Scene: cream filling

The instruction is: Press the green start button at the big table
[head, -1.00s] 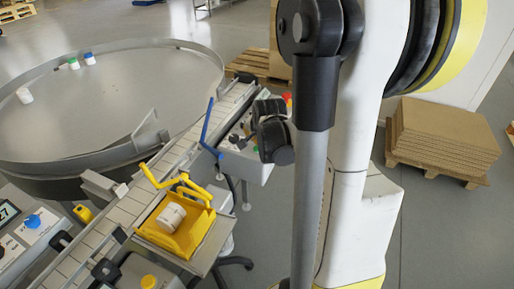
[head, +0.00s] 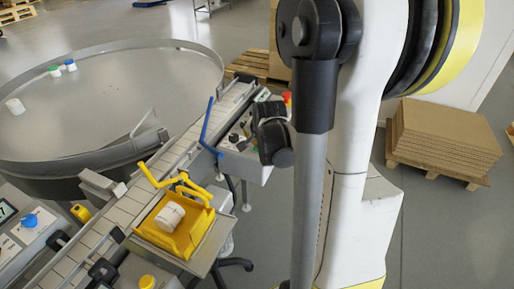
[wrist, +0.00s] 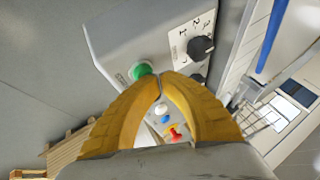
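The green start button (wrist: 141,71) sits on a grey control box (wrist: 120,38) in the wrist view. My gripper (wrist: 161,77) has its two yellow fingers together at the tips, with nothing seen between them. The tips show just right of the green button; I cannot tell whether they touch the box. The box also shows in the head view (head: 240,168), beside the big round table (head: 70,110).
The box also carries a black knob (wrist: 201,48), a white button (wrist: 160,109) and a red button (wrist: 175,132). A conveyor (head: 120,210) and a yellow tray (head: 150,234) holding a white jar (head: 170,215) stand close. Stacked cardboard (head: 445,135) lies at right.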

